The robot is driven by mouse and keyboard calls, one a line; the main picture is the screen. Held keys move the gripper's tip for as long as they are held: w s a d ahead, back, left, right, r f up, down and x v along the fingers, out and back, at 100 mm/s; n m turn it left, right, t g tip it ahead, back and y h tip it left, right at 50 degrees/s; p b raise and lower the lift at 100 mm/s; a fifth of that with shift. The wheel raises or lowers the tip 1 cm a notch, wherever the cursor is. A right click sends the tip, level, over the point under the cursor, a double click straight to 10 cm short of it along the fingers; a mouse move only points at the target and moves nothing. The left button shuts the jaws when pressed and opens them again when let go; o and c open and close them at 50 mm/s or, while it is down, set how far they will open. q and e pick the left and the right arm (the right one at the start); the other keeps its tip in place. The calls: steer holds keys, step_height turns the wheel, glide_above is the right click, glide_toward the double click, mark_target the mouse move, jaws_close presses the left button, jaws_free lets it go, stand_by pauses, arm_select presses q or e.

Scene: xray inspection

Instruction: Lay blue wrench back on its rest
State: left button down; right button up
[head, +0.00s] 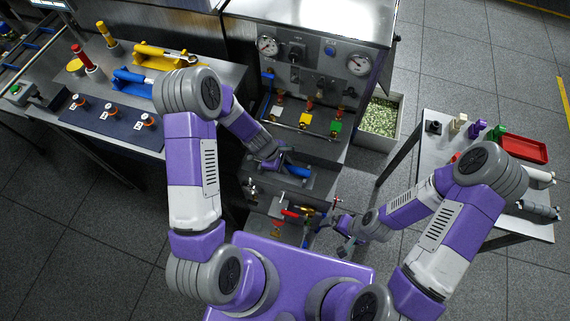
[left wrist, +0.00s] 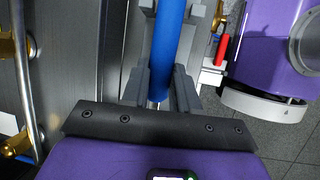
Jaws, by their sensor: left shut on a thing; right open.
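The blue wrench (head: 298,171) shows as a blue handle at the panel's lower front, partly hidden by my left gripper (head: 284,160). In the left wrist view, its blue bar (left wrist: 170,40) runs upward from between the two grey fingers of my left gripper (left wrist: 160,92), which is shut on it. I cannot tell from these frames whether the wrench touches a rest. My right gripper (head: 342,237) is open near the lower valves, apart from the wrench.
The steel panel (head: 318,68) carries gauges and several coloured valves. Red-handled fittings (head: 291,214) sit low in front. A left bench (head: 214,78) holds yellow and blue tools. A right table (head: 432,150) bears a red tray (head: 524,148). A bin of green bits (head: 380,117) stands between.

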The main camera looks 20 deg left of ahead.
arm_select(q)
steer(key=shift+f, duration=0.2)
stand_by(0.4)
steer(key=c, duration=0.8)
jaws_free()
steer(key=p+v, duration=0.3)
steer(key=v, duration=0.4)
steer(key=shift+s+a+r, duration=0.1)
steer(key=shift+r, duration=0.15)
steer(key=s+d+f+m+p, duration=0.1)
steer(key=s+d+m, duration=0.1)
steer(key=s+m, duration=0.3)
steer(key=s+d+f+m+p, duration=0.1)
steer(key=s+d+f+m, duration=0.1)
steer(key=s+m, duration=0.2)
steer(key=s+d+f+m+p, duration=0.1)
steer(key=s+d+m+p, duration=0.1)
steer(key=s+m, duration=0.3)
steer(key=shift+s+f+m+g, duration=0.3)
steer(key=shift+f+g, duration=0.05)
steer(key=shift+g, duration=0.05)
